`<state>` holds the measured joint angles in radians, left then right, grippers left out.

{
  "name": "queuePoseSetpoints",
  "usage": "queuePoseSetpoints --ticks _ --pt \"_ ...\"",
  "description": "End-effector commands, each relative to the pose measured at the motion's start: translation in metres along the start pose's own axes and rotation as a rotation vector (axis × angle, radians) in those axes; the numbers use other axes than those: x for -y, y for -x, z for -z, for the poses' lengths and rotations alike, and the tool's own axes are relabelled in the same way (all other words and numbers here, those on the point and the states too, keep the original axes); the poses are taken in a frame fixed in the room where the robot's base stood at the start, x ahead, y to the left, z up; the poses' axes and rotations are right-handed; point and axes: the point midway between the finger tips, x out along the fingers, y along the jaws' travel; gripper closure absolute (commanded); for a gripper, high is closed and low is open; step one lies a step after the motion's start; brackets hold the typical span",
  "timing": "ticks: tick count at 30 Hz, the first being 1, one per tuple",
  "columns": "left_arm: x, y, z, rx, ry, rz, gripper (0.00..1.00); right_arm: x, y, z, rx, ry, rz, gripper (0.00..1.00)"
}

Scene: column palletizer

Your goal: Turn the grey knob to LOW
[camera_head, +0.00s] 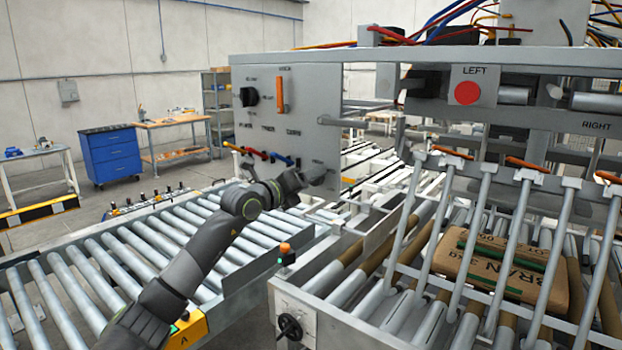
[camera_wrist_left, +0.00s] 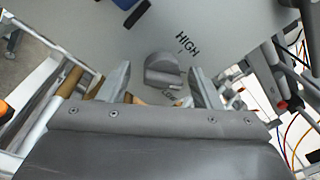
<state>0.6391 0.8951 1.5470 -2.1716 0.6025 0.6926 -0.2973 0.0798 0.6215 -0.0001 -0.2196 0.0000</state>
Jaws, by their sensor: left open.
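The grey knob (camera_wrist_left: 163,70) sits on the grey panel in the left wrist view. The word HIGH (camera_wrist_left: 187,44) is printed above and right of it, and a partly covered label, apparently LOW (camera_wrist_left: 170,97), is below it. I cannot tell for sure which mark the knob points at. My left gripper (camera_wrist_left: 160,82) is open, with one finger on each side of the knob; contact is not clear. In the head view my left gripper (camera_head: 313,177) is at the lower right of the control panel (camera_head: 322,115), and the knob cannot be made out there. My right gripper is out of view.
The panel also carries a black knob (camera_head: 249,96), an orange handle (camera_head: 280,94) and red and blue levers (camera_head: 262,153). A red button (camera_head: 467,93) is on the beam at right. Roller conveyors (camera_head: 140,255) lie below, with a brown sack (camera_head: 500,268) at right.

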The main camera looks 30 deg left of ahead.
Motion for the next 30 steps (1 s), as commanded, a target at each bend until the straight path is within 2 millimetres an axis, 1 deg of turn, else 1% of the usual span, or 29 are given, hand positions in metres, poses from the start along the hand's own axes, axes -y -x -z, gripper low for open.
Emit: queuePoseSetpoints --ticks 4,5,14,23,30 --pt "0.000 0.000 0.000 0.000 0.000 0.000 0.42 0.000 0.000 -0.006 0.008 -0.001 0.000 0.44" --pt "0.000 0.000 0.000 0.000 0.000 0.000 0.44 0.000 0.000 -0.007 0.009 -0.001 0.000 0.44" --pt "0.000 0.000 0.000 0.000 0.000 0.000 0.84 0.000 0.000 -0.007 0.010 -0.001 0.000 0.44" --pt "-0.002 0.000 0.001 -0.003 -0.035 -0.003 0.84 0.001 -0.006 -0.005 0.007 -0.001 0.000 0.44" --pt "-0.003 0.000 0.002 -0.011 -0.170 -0.011 0.84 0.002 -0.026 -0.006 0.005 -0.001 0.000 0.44"
